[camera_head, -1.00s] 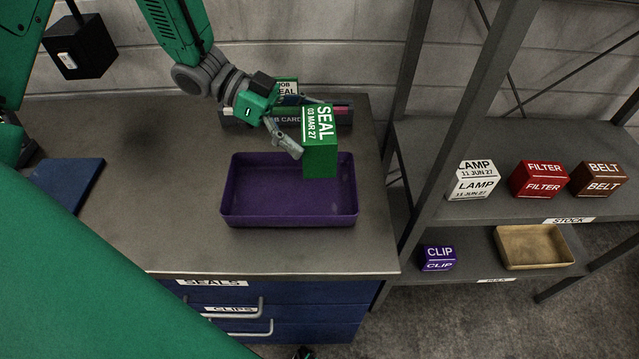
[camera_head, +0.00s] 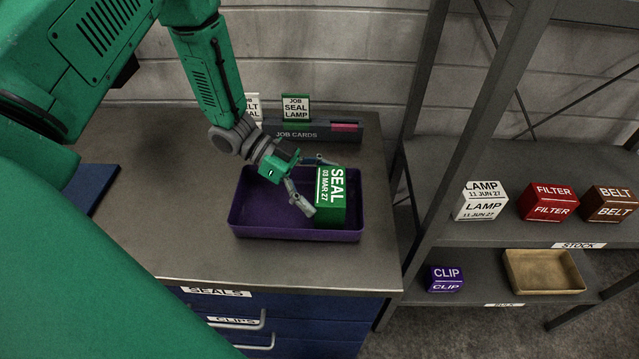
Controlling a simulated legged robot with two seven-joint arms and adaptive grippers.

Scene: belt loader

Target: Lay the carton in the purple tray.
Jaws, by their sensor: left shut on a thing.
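The green carton (camera_head: 331,198) is marked SEAL, 03 MAR 27. It is at the right part of the purple tray (camera_head: 262,222), which sits on the grey worktop. My left gripper (camera_head: 310,184) is shut on the carton from its left side. The carton's lower end appears inside the tray's outline, low near the tray's floor; I cannot tell whether it touches the floor. My right gripper is not in view.
A job card holder (camera_head: 320,132) stands behind the tray, with a SEAL LAMP card (camera_head: 296,108). On the right, a shelf holds a LAMP box (camera_head: 481,201), FILTER box (camera_head: 548,202) and BELT box (camera_head: 609,206). Below are a CLIP box (camera_head: 445,279) and a tan tray (camera_head: 543,271).

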